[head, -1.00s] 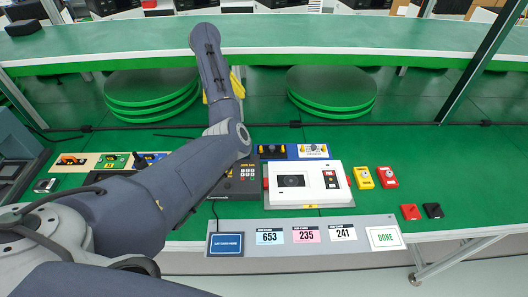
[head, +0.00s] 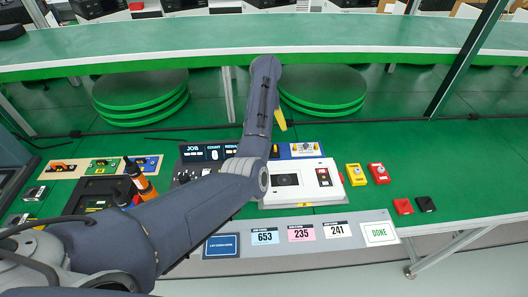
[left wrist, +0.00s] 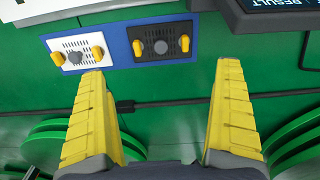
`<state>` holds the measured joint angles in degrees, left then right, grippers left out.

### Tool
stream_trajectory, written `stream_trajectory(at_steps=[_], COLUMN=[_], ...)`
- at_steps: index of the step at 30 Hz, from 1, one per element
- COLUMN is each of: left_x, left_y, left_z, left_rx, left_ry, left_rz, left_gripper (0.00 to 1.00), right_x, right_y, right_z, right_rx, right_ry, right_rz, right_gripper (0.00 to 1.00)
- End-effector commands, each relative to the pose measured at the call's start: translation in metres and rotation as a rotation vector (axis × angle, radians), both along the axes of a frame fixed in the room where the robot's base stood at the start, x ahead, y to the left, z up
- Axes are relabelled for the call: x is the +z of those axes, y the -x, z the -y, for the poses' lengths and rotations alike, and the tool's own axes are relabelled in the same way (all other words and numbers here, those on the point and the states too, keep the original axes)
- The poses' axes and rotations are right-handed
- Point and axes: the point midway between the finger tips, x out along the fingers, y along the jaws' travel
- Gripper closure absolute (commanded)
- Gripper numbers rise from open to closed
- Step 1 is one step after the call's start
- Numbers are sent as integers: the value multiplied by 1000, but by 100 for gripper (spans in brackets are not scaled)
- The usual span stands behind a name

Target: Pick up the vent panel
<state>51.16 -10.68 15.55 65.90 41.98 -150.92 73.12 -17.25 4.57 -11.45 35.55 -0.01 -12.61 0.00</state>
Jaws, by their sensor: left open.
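In the left wrist view a blue board carries two slotted vent panels, each with a round centre and two yellow clips. One is a white vent panel (left wrist: 76,50) and the other a black vent panel (left wrist: 160,43). In the head view the white panel (head: 305,149) shows beside my arm, and the black one is mostly hidden behind the arm. My left gripper (left wrist: 160,72) is open and empty, its two yellow fingers apart, with the black panel ahead between them. In the head view one yellow finger (head: 281,119) shows. My right gripper is not in view.
A white box (head: 293,183) with a dark window stands in front of the board. A display (head: 207,152) is left of my arm. An orange-handled tool (head: 140,178) stands further left. Yellow and red switch boxes (head: 357,175) stand at right. Discs lie beneath the raised shelf.

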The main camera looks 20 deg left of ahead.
Motion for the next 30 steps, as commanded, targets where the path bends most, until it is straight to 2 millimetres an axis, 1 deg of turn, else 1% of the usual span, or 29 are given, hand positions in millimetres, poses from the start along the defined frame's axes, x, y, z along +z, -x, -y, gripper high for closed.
stream_trajectory(at_steps=[1, 3, 9, 12, 20, 30], left_x=[-10, -22, -49, -57, -68, -106], left_y=[1, 1, 0, 0, 0, -1], left_z=[-2, -3, -1, -1, -1, -3], left_rx=[0, 1, 1, 1, 0, -1], left_ry=[-3, -4, -2, 0, -1, 0], left_rz=[-3, -4, -2, -1, 0, -2], left_gripper=[0, 0, 0, 0, 0, 0], right_x=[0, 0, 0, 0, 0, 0], right_y=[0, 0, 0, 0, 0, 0], right_z=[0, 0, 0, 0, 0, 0], right_rx=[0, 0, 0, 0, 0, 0], right_ry=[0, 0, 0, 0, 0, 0], right_rz=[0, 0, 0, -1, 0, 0], right_gripper=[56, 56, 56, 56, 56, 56])
